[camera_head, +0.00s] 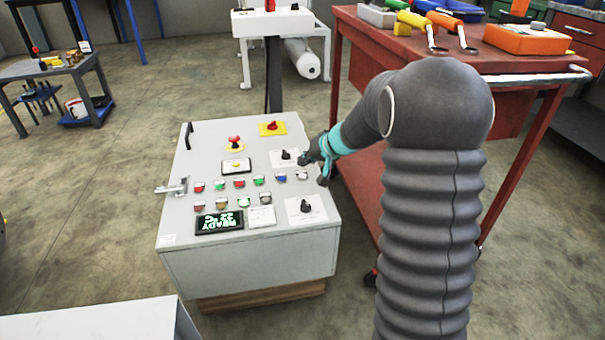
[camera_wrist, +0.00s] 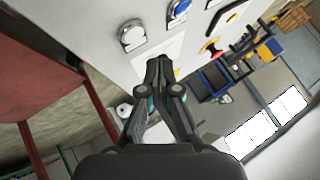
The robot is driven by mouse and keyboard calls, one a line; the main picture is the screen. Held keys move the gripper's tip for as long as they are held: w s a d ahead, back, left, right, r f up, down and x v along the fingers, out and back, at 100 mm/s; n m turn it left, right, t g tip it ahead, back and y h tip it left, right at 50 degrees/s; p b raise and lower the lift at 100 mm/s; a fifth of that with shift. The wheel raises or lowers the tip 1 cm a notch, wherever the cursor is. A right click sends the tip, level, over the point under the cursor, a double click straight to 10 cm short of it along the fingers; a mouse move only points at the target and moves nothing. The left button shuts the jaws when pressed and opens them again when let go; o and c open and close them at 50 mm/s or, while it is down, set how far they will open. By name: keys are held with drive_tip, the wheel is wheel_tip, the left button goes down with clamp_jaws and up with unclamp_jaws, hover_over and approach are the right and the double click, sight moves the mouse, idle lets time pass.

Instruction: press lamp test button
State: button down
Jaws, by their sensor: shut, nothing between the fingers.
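The grey control panel (camera_head: 178,235) has several coloured push buttons in two rows; no button label is legible, so I cannot tell which is the lamp test button. A white button (camera_head: 301,175) ends the upper row at right, next to a blue button (camera_head: 281,177). In the wrist view the white button (camera_wrist: 132,35) and the blue button (camera_wrist: 180,9) lie beyond my fingers. My gripper (camera_head: 306,160) is at the panel's right edge, by the white button. In the wrist view my gripper (camera_wrist: 160,62) is shut and empty, with its tips in front of a white plate.
A black rotary switch (camera_head: 286,154) sits close to my gripper, and another (camera_head: 306,207) is lower right. A red mushroom button (camera_head: 234,141), a red-yellow switch (camera_head: 272,126) and a green-lit display (camera_head: 219,222) are on the panel. A red tool cart (camera_head: 375,60) stands at right.

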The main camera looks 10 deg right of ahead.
drive_tip(key=shift+r+p, duration=0.65)
drive_tip(key=shift+r, duration=0.95)
drive_tip(key=shift+m, duration=0.4)
drive_tip(key=g, duration=0.2)
hover_over(306, 191)
wheel_tip(306, 191, down, 4)
drive_tip(key=shift+r+m, duration=0.1)
drive_tip(key=shift+m, duration=0.3)
drive_tip(key=s, duration=0.2)
drive_tip(key=s+r+g, duration=0.1)
drive_tip(key=s, duration=0.2)
drive_tip(key=s+g, duration=0.1)
drive_tip(key=s, duration=0.1)
drive_tip(key=shift+s+a+r+h, duration=0.15)
drive_tip(key=shift+s+a+h, duration=0.1)
drive_tip(key=shift+s+h, duration=0.15)
drive_tip(key=s+r+n+t+h+p, duration=0.1)
drive_tip(key=s+r+h+p, duration=0.1)
drive_tip(key=s+r, duration=0.5)
drive_tip(key=s+r+n+t+h+p, duration=0.1)
drive_tip(key=s+r, duration=0.7)
drive_tip(key=s, duration=1.1)
drive_tip(key=shift+s+d+n+h+p, duration=0.4)
drive_tip(key=shift+n+h, duration=0.3)
drive_tip(key=shift+h, duration=0.1)
